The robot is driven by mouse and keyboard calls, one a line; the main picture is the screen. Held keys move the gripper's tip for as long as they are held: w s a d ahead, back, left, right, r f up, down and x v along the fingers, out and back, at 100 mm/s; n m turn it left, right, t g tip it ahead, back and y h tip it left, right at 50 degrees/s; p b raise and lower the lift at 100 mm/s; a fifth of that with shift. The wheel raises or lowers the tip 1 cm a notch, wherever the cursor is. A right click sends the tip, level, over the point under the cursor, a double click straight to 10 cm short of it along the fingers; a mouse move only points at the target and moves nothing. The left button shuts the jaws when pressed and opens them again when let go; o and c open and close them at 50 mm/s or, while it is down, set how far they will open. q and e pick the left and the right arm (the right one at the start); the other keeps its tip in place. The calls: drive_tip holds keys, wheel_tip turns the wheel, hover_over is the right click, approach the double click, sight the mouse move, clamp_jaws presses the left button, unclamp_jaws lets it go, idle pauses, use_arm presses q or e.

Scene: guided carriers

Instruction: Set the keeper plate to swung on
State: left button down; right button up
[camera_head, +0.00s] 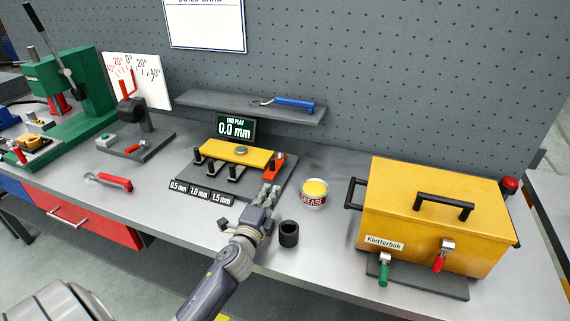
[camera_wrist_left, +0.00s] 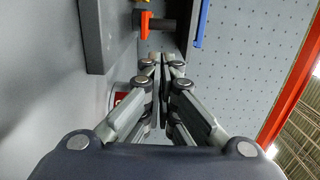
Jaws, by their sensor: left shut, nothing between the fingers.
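The fixture (camera_head: 215,192) on the bench has a yellow block (camera_head: 238,152) with a round grey knob on top and several black-topped pins in front. An orange-red piece (camera_head: 278,165), which looks like the keeper plate, is at the block's right end. It also shows at the top of the left wrist view (camera_wrist_left: 146,22). Whether it is swung on or off I cannot tell. My left gripper (camera_head: 271,191) is shut and empty, in front of the orange-red piece and apart from it; its closed fingers (camera_wrist_left: 163,62) point toward the fixture. My right gripper is not in view.
A grease tin (camera_head: 314,193) and a black cup (camera_head: 288,233) stand close right of my left gripper. A yellow box (camera_head: 430,205) with handles is farther right. A shelf (camera_head: 225,103) with a blue-handled tool overhangs behind. A red-handled tool (camera_head: 108,181) lies left.

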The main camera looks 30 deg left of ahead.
use_arm(q)
drive_tip(key=shift+s+r, duration=0.25)
drive_tip(key=shift+w, duration=0.1)
drive_tip(key=shift+w+a, duration=0.1)
drive_tip(key=shift+w, duration=0.25)
drive_tip(key=x, duration=0.7)
drive_tip(key=shift+w+f+p, duration=0.1)
drive_tip(key=shift+w+p, duration=0.1)
drive_tip(key=shift+p, duration=0.15)
drive_tip(key=shift+w+a, duration=0.25)
drive_tip(key=shift+w, duration=0.65)
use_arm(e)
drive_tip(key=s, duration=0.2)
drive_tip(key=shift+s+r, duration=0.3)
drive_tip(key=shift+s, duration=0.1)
use_arm(q)
drive_tip(key=shift+s+a+h, duration=0.1)
drive_tip(key=shift+a+h, duration=0.1)
drive_tip(key=shift+h, duration=0.1)
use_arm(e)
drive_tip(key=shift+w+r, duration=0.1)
use_arm(q)
drive_tip(key=shift+s+a+m+h, duration=0.1)
drive_tip(key=shift+a+m+h, duration=0.05)
drive_tip(key=shift+m+h, duration=0.35)
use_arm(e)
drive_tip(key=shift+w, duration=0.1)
